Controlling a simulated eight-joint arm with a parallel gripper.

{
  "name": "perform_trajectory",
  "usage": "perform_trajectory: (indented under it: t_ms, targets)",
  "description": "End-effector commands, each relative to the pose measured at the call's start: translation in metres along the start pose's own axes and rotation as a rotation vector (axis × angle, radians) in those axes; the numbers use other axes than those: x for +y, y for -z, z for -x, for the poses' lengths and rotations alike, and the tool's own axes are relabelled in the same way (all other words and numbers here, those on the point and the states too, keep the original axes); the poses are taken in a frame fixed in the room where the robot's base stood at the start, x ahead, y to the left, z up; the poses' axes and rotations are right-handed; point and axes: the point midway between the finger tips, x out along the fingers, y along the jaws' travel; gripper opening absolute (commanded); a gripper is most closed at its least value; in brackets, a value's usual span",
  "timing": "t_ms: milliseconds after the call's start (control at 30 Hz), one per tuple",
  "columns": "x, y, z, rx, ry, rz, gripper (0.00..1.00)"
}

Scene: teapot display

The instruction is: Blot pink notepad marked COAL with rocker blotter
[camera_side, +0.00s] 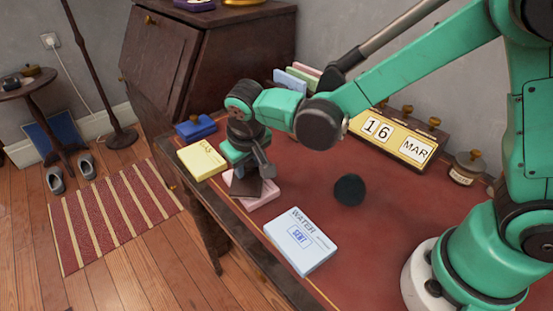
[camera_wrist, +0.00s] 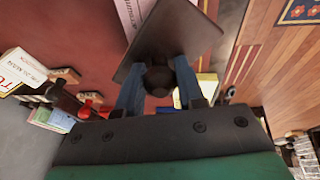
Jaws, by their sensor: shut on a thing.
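The pink notepad (camera_side: 262,203) lies on the red desk top near its front edge, partly hidden by my gripper and the blotter; the word COAL is not readable. Part of it shows beyond the blotter in the wrist view (camera_wrist: 128,14). My gripper (camera_side: 250,166) is shut on the round dark knob (camera_wrist: 159,80) of the rocker blotter. The blotter's dark plate (camera_wrist: 172,35) is over the pink notepad and looks tilted in the side view (camera_side: 246,188). I cannot tell whether it touches the paper.
A yellow notepad (camera_side: 202,160) lies left of the pink one, and a pale blue notepad marked WATER (camera_side: 300,240), stamped SENT, lies right. A dark round object (camera_side: 349,190), blue box (camera_side: 195,128), calendar (camera_side: 392,138) and jar (camera_side: 466,168) stand on the desk. Clear red surface lies between them.

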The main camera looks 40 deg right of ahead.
Motion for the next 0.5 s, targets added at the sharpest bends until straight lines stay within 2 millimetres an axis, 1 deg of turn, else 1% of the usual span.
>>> perform_trajectory:
  t_ms: [267,500]
  targets:
    - [0.0012,0.0007,-0.0006,-0.01,0.007,-0.003,0.0]
    - [0.0066,0.0054,-0.0042,-0.096,0.091,-0.019,0.0]
